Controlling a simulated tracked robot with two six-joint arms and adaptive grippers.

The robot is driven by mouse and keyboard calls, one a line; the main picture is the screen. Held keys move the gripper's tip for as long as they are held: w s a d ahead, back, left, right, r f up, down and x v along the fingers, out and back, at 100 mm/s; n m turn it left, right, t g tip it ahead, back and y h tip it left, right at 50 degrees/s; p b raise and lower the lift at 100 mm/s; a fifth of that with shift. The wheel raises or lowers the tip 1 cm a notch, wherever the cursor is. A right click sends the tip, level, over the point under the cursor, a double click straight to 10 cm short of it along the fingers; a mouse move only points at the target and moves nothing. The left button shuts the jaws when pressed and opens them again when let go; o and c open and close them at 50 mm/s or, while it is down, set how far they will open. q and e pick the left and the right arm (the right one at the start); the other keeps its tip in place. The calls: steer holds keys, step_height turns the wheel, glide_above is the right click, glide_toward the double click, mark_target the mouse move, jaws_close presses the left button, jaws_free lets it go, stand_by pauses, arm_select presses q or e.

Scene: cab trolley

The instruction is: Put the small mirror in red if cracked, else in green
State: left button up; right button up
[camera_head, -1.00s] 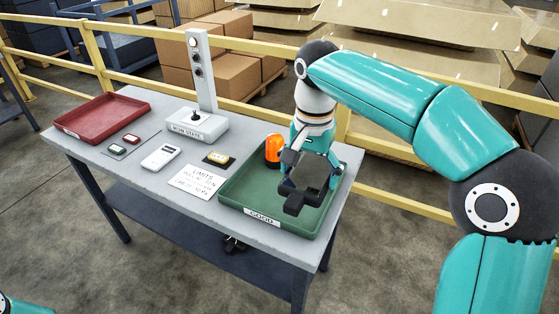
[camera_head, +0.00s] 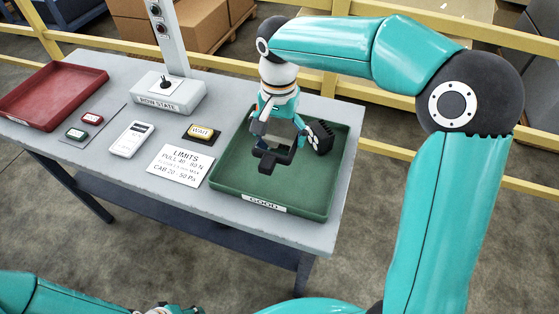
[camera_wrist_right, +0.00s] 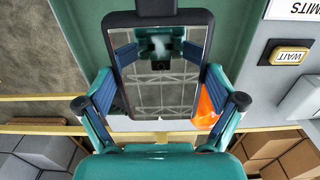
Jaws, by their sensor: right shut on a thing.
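My right gripper (camera_head: 280,142) is shut on the small mirror (camera_wrist_right: 160,75), a dark-framed rectangle gripped by its sides. It is over the green tray (camera_head: 232,196) labelled GOOD; I cannot tell whether the mirror touches the tray. Pale lines cross the glass in the right wrist view; I cannot tell cracks from reflections. The red tray (camera_head: 40,122) stands empty at the table's left end. My left arm shows at the bottom left, and its gripper is only partly in view (camera_head: 175,309), its jaws unclear.
Between the trays are a ROW STATE post (camera_head: 168,98), a WAIT button (camera_head: 201,133), a white handheld device (camera_head: 133,138) and a LIMITS card (camera_head: 181,166). An orange thing (camera_wrist_right: 207,105) shows beside the gripper.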

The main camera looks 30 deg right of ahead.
mark_target(279, 171)
step_height(279, 171, down, 10)
steer(key=shift+f, duration=0.2)
steer(key=shift+f, duration=0.1)
stand_by(0.3)
steer(key=o, duration=1.2)
steer(key=shift+c, duration=0.2)
step_height(279, 171, up, 12)
steer(key=shift+a+r, duration=0.1)
